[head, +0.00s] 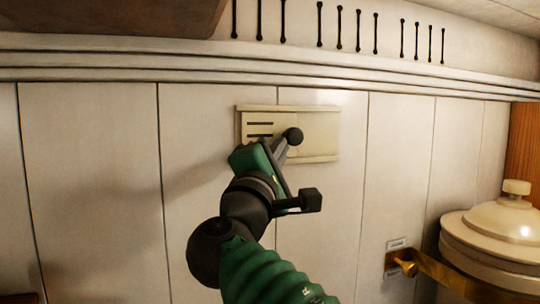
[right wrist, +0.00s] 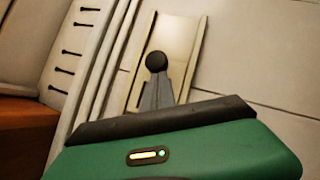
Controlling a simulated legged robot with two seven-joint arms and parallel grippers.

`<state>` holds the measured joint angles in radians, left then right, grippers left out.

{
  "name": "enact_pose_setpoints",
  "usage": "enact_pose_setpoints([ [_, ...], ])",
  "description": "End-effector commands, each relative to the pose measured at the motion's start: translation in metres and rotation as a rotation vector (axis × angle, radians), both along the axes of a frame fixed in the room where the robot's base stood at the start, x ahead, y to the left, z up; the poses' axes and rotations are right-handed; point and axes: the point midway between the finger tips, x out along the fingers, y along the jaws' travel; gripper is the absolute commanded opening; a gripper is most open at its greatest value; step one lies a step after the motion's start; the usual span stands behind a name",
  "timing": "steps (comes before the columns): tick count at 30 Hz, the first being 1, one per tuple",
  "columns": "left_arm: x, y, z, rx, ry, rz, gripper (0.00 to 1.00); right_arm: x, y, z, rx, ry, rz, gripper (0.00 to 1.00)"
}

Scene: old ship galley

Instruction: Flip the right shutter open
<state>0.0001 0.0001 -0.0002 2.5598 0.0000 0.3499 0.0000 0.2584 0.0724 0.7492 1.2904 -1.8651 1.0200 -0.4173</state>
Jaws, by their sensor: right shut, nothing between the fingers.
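A cream shutter unit (head: 320,120) is fixed to the white panelled wall, with a rail along its top and bottom. Its left part shows dark slots (head: 260,129); its right part is a plain panel. In the right wrist view the plain panel (right wrist: 180,38) shows between its two rails. My right gripper (head: 290,139) is shut and empty in front of the unit's middle. A dark ball shows at its fingertips, also in the right wrist view (right wrist: 157,64). I cannot tell whether it touches the panel. The gripper hides the unit's lower middle. My left gripper is not in view.
Several dark rods (head: 320,24) line the upper wall above long ledges (head: 120,66). A brown box-like edge (head: 110,14) hangs at the upper left. A round cream lidded vessel (head: 500,225) and a brass fitting (head: 405,266) stand at the lower right. The wall to the left is clear.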

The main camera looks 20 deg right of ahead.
Motion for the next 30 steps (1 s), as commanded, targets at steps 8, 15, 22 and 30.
enact_pose_setpoints([
  [8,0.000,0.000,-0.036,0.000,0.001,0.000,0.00,0.001,-0.076,-0.004,0.002,-0.004,-0.009,0.00],
  [15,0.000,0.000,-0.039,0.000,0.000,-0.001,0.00,0.002,-0.098,0.000,0.000,-0.003,-0.006,0.00],
  [22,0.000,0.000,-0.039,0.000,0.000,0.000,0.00,0.003,-0.098,0.000,0.000,-0.001,-0.005,0.00],
  [30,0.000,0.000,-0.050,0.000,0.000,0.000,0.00,0.001,-0.098,-0.010,0.000,-0.002,-0.005,0.00],
])
